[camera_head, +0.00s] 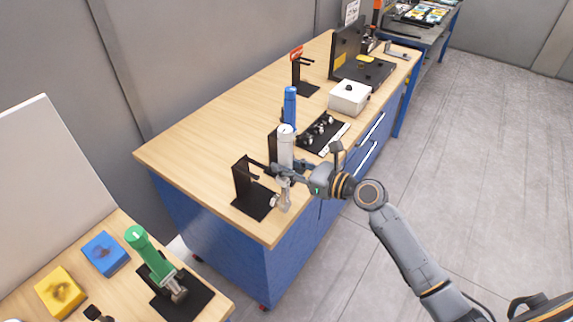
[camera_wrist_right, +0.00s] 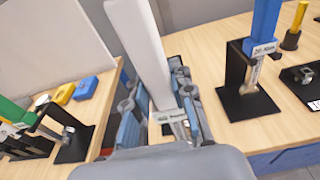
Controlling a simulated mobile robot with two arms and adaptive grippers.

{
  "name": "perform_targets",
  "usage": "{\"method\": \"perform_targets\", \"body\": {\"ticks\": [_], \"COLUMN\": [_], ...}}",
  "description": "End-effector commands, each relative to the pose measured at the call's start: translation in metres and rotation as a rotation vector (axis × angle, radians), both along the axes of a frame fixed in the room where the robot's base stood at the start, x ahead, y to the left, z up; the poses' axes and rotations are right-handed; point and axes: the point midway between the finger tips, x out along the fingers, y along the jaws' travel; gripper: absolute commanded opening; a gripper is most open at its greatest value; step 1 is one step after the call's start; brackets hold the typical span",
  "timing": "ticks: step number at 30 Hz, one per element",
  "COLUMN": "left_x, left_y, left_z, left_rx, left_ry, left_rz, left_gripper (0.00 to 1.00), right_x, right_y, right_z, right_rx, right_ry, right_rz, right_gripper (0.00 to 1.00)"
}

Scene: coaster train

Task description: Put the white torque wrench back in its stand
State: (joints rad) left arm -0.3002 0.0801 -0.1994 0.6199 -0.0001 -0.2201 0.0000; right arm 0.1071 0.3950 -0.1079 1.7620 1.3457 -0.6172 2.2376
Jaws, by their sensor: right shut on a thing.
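The white torque wrench (camera_head: 285,148) is upright in my right gripper (camera_head: 283,171), its white handle up and its metal head (camera_head: 283,200) below the fingers. The wrist view shows the white handle (camera_wrist_right: 137,42) rising between the shut fingers (camera_wrist_right: 158,112). An empty black stand (camera_head: 242,183) is just left of the wrench, on the near end of the wooden bench. The wrench's head is beside the stand's base at its right edge; I cannot tell whether they touch. My left gripper is out of view.
A blue wrench (camera_head: 290,108) stands in its own stand just behind. A green wrench (camera_head: 150,255) stands on the nearer table (camera_head: 110,240). Farther along the bench (camera_head: 205,125) are a black tray (camera_head: 318,134), a white box (camera_head: 349,97) and another black stand (camera_head: 305,85).

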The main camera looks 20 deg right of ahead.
Motion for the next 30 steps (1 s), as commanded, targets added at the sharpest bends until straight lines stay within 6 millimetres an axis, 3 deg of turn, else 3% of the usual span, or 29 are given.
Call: {"method": "perform_targets", "body": {"ticks": [30], "left_x": [0.0], "left_y": [0.0], "left_z": [0.008], "left_rx": [-0.001], "left_ry": [0.0], "left_rz": [-0.001], "left_gripper": [0.41], "right_x": [0.022], "right_y": [0.016], "right_z": [0.005], "right_rx": [0.003], "right_ry": [-0.008], "right_rz": [-0.002], "right_gripper": [0.0]}}
